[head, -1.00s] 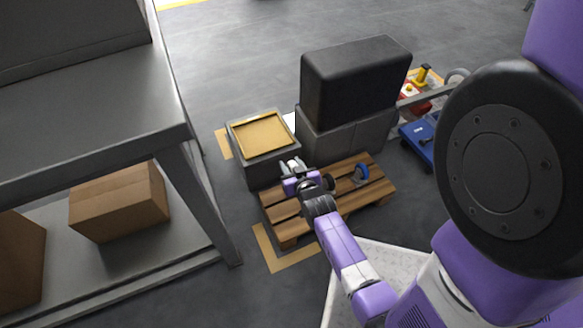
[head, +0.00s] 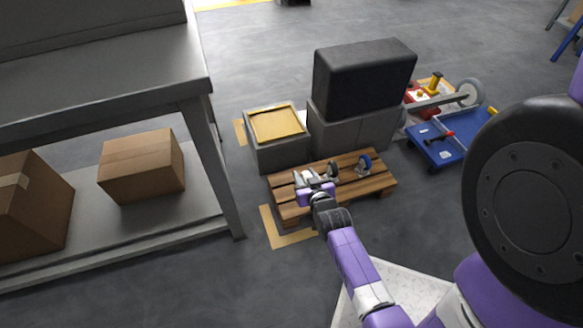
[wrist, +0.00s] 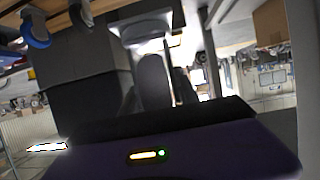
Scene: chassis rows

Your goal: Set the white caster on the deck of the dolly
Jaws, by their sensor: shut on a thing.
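My gripper (head: 309,181) is shut on the white caster (head: 302,178), low over the left part of the wooden pallet. In the wrist view the held caster (wrist: 151,78) shows as a dim grey-white shape between the fingers. I cannot tell whether it touches the pallet. The dolly (head: 454,148) has a blue deck and stands on the floor to the right, well apart from my gripper. A red-handled thing lies on its deck, and some bare deck shows.
A dark-wheeled caster (head: 333,169) and a blue caster (head: 364,163) stand on the pallet (head: 374,183). Behind it are a grey box with a yellow tray (head: 277,122) and a black block (head: 365,76). A grey workbench (head: 205,150) stands left. Floor is open in front of the dolly.

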